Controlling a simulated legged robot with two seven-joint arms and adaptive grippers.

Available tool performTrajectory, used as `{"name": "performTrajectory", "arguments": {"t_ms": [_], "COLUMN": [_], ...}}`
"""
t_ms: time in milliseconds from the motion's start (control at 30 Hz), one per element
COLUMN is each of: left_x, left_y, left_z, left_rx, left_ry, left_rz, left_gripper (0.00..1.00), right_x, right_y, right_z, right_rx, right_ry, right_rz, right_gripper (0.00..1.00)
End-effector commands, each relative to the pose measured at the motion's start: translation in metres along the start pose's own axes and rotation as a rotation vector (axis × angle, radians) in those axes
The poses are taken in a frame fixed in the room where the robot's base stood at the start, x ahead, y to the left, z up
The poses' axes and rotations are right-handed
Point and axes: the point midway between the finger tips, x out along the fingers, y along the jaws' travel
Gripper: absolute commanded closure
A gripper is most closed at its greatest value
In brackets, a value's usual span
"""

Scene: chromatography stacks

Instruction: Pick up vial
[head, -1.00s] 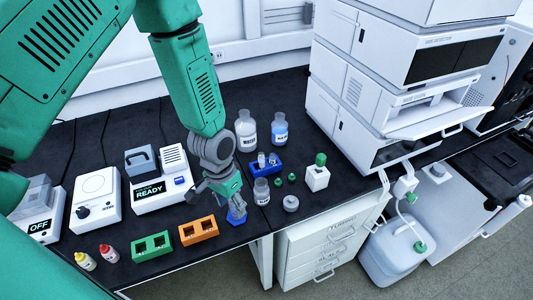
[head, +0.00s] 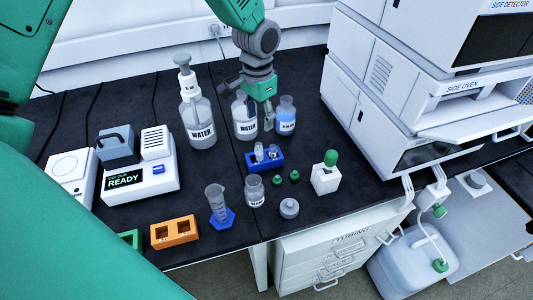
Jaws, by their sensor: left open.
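Two small clear vials, one left (head: 259,152) and one right (head: 272,151), stand upright in a small blue rack (head: 265,166) near the middle of the bench. My left gripper (head: 262,121) hangs from above, behind and above the rack in the picture, in front of the water bottles. It is open, with nothing visible between its fingers, and apart from the vials. Two green caps (head: 278,180) lie on the bench just right of the rack. My right gripper is not in view.
Water bottles (head: 198,119) and a blue-liquid bottle (head: 286,118) stand behind the rack. In front are a labelled jar (head: 254,191), a blue-footed cylinder (head: 217,202) and a grey lid (head: 289,208). A green-capped white block (head: 326,178) and the tall instrument stack (head: 400,90) are right.

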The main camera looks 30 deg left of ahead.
Motion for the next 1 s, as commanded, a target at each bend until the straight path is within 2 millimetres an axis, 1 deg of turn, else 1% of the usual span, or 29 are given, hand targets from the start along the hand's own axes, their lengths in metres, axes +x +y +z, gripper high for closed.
{"name": "performTrajectory", "arguments": {"t_ms": [33, 167, 300, 400, 500, 667, 900, 1000], "left_x": [0.006, 0.024, 0.052, 0.069, 0.079, 0.089, 0.126, 0.135], "left_y": [-0.001, 0.002, 0.004, 0.005, 0.005, 0.002, -0.006, -0.005], "left_z": [0.0, 0.001, 0.0, -0.002, -0.002, -0.001, -0.001, -0.001], "left_rx": [-0.001, 0.0, 0.001, 0.001, 0.0, 0.0, -0.001, 0.0], "left_ry": [-0.002, -0.004, -0.005, -0.005, -0.004, -0.002, -0.003, -0.002], "left_rz": [0.001, -0.001, -0.004, -0.006, -0.007, -0.004, 0.0, -0.002], "left_gripper": [0.54, 0.54, 0.54, 0.54, 0.54, 0.54, 0.54, 0.54], "right_x": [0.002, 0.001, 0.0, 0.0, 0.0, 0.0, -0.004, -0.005], "right_y": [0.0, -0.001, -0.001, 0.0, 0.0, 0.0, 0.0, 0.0], "right_z": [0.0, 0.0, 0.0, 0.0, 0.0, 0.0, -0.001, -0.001], "right_rx": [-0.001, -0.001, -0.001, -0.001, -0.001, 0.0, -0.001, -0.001], "right_ry": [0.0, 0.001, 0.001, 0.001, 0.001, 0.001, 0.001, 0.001], "right_rz": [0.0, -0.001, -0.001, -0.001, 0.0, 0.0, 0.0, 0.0], "right_gripper": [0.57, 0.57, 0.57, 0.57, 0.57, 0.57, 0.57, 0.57]}}
